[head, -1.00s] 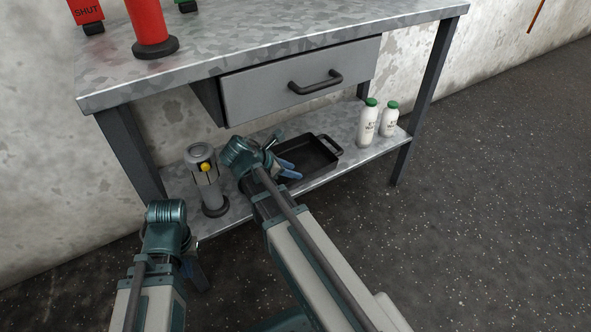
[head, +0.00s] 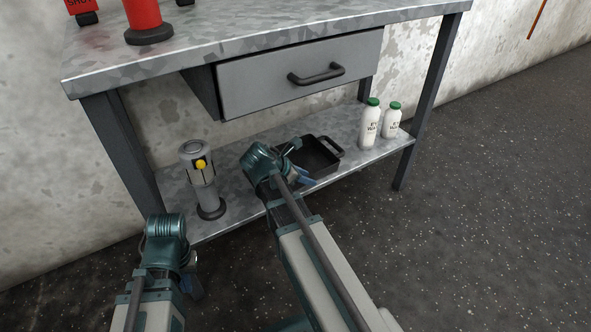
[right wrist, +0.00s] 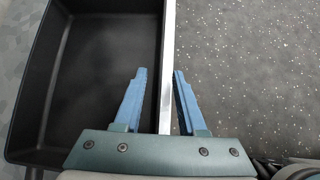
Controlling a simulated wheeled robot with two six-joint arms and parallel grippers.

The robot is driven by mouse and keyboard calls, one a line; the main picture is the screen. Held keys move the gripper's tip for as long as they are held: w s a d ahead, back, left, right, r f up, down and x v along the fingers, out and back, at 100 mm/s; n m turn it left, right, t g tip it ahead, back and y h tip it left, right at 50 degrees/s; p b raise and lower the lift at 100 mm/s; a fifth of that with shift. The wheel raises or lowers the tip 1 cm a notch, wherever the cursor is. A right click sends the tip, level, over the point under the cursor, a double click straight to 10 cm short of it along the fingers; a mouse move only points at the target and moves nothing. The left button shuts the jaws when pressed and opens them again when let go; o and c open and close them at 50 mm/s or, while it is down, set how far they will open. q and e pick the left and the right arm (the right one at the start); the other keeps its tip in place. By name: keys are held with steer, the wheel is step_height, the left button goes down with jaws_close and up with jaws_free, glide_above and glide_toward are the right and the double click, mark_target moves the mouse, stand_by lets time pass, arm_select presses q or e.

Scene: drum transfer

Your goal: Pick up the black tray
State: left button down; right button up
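The black tray (head: 320,156) lies on the lower shelf of the metal workbench, partly hidden behind my right gripper (head: 300,168) in the head view. In the right wrist view the tray (right wrist: 100,70) fills the left part, with its near wall beside the shelf's bright edge. My right gripper (right wrist: 161,72) is open and empty there.
A grey lantern-like cylinder (head: 201,175) with a yellow knob stands on the shelf left of my right gripper. Two white bottles with green caps (head: 370,125) (head: 392,121) stand right of the tray. The drawer (head: 300,78) and benchtop (head: 270,43) overhang the shelf.

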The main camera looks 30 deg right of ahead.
jaws_close()
steer(key=shift+r, duration=0.1)
stand_by(1.2)
